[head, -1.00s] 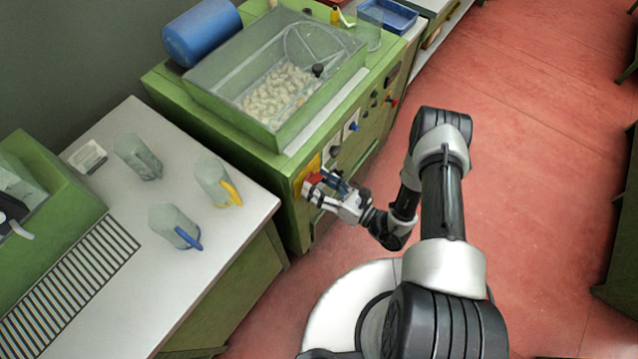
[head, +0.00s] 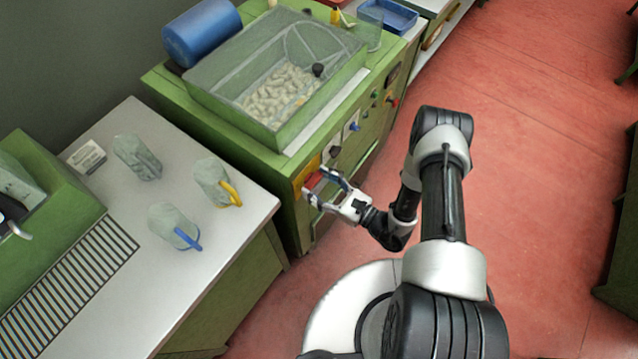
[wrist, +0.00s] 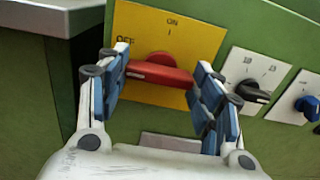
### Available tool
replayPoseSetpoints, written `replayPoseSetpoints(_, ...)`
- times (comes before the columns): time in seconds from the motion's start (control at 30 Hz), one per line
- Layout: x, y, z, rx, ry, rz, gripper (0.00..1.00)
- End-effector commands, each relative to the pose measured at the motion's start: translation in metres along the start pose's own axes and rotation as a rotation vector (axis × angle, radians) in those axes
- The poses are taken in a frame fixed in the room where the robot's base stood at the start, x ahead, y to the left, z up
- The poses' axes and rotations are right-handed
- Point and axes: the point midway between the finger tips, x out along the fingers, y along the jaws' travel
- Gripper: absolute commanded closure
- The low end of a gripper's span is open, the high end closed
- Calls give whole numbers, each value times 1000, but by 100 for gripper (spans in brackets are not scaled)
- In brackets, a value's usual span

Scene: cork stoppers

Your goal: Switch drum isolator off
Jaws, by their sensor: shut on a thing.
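The drum isolator has a red handle (wrist: 160,75) on a yellow plate (wrist: 190,35) marked ON at the top and OFF at the upper left. The handle lies nearly level across the plate, tilted slightly down to the right. My gripper (wrist: 162,64) is shut on the handle, with one blue-padded finger at each end of it. In the head view the yellow plate (head: 309,166) sits at the near end of the green machine's front, with my gripper (head: 322,182) against it. The fingers partly cover the handle there.
A black knob (wrist: 252,92) and a blue knob (wrist: 307,107) on white plates sit right of the isolator. A grey-topped table (head: 110,235) with several jugs stands left of the machine. Red floor (head: 540,150) is open on the right.

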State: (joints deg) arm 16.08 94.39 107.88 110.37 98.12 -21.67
Motion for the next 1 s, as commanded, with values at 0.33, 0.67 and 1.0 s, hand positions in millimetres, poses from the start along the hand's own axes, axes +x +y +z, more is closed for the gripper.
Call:
replayPoseSetpoints(0.33, 0, 0, 0, -3, 0, 0, 32)
replayPoseSetpoints(0.67, 0, 0, 0, -1, 0, 0, 20)
replayPoseSetpoints(1.0, -11, -2, 0, 1, 1, -5, 20)
